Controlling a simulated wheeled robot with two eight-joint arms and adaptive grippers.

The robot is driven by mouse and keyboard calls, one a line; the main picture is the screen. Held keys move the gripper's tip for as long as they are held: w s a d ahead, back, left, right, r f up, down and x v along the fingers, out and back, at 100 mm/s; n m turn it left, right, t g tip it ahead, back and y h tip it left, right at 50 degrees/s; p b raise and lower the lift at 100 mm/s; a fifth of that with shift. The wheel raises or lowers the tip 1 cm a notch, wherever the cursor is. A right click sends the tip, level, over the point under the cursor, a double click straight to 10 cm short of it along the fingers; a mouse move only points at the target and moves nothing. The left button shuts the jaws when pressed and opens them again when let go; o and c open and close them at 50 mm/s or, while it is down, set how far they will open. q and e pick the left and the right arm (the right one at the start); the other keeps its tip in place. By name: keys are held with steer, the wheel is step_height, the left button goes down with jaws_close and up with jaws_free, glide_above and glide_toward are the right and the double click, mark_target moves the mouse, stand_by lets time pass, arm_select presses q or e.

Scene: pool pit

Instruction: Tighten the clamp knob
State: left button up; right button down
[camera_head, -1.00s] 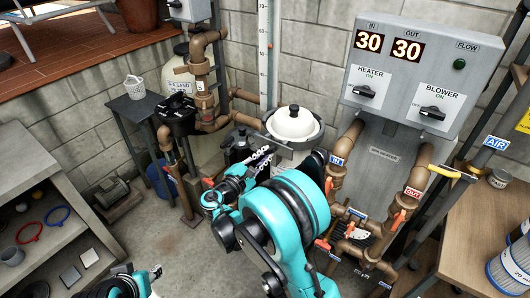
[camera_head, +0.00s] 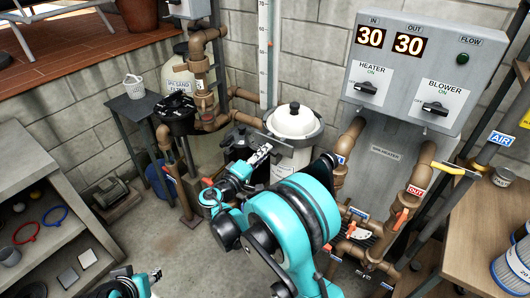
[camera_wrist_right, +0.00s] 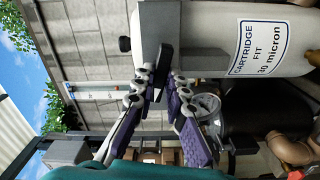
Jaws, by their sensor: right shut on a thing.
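The white filter canister (camera_head: 293,122) stands at the back middle with a grey clamp band (camera_head: 318,133) around its top. In the right wrist view, the canister (camera_wrist_right: 225,35) appears sideways with its cartridge label. The dark clamp knob (camera_wrist_right: 163,62) is a bar sticking out from the grey clamp part. My right gripper (camera_head: 265,152) is at the front left of the band. In the wrist view its purple-padded fingertips (camera_wrist_right: 162,82) are on either side of the knob, shut on it. In the head view the knob is hidden. My left gripper (camera_head: 140,272) shows only partly at the bottom edge.
A shelf (camera_head: 40,200) is at left. The concrete floor (camera_head: 165,240) between is clear.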

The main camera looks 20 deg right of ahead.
steer(key=m+b, duration=0.1)
steer(key=m, duration=1.5)
steer(key=shift+f+b, duration=0.1)
steer(key=shift+b, duration=0.2)
steer(key=c, duration=1.4)
jaws_free()
steer(key=shift+c, duration=0.2)
steer(key=v, duration=0.7)
